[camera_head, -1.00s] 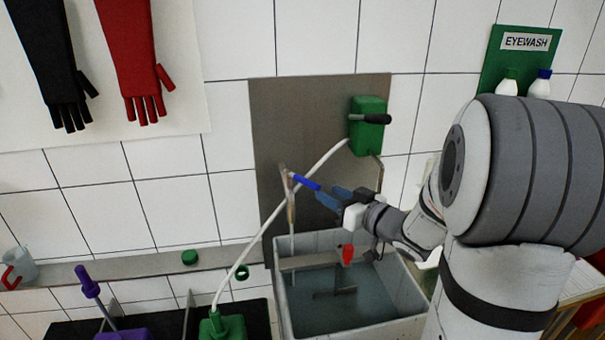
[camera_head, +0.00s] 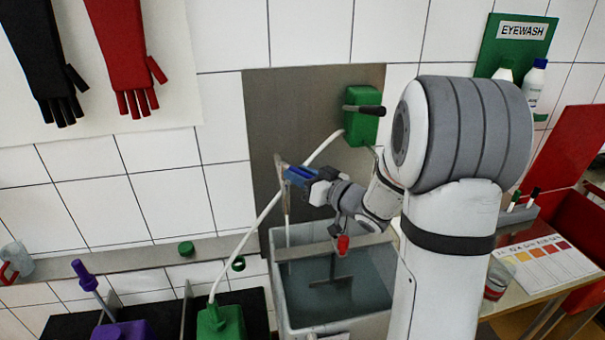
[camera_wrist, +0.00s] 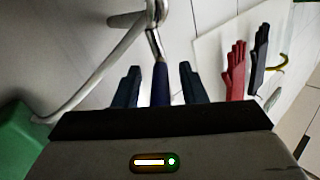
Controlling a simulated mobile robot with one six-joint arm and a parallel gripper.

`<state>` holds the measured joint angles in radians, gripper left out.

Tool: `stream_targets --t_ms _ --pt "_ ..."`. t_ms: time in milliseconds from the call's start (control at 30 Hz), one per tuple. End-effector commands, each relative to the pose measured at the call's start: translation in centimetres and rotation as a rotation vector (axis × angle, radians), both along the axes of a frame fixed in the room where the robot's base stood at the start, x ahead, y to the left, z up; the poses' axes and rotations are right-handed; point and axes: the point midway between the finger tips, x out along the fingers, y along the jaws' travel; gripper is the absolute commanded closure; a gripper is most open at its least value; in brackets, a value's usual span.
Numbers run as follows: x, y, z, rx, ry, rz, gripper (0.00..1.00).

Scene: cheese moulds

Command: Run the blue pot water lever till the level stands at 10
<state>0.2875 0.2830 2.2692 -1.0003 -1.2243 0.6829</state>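The blue lever (camera_wrist: 161,84) sticks out from a metal pipe fitting in the wrist view, with its handle between the fingers of my gripper (camera_wrist: 160,85). The fingers are open, with a gap on each side of the handle. In the head view my gripper (camera_head: 300,176) covers most of the lever, above the back left of a grey pot (camera_head: 283,300). Water (camera_head: 330,290) stands in the pot. A dark upright piece with a crossbar shows in the water. I cannot read any level marks or numbers.
A green box with a black lever (camera_head: 363,118) is on the metal wall panel, with a white hose (camera_head: 263,215) near my gripper. A purple-handled container (camera_head: 120,328) and green container (camera_head: 221,320) stand left. A table with a chart (camera_head: 543,262) is at right.

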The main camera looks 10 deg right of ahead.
Motion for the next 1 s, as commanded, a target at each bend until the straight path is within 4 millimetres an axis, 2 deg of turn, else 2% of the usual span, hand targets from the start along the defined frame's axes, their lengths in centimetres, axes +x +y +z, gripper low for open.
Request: stream_targets --t_ms 100,567,1000 --pt "-0.01 -0.03 0.0 0.0 0.0 -0.001 0.63" --pt "-0.04 -0.11 0.01 0.0 0.0 -0.002 1.0" --pt "0.0 0.0 0.02 0.0 0.0 0.008 1.0"
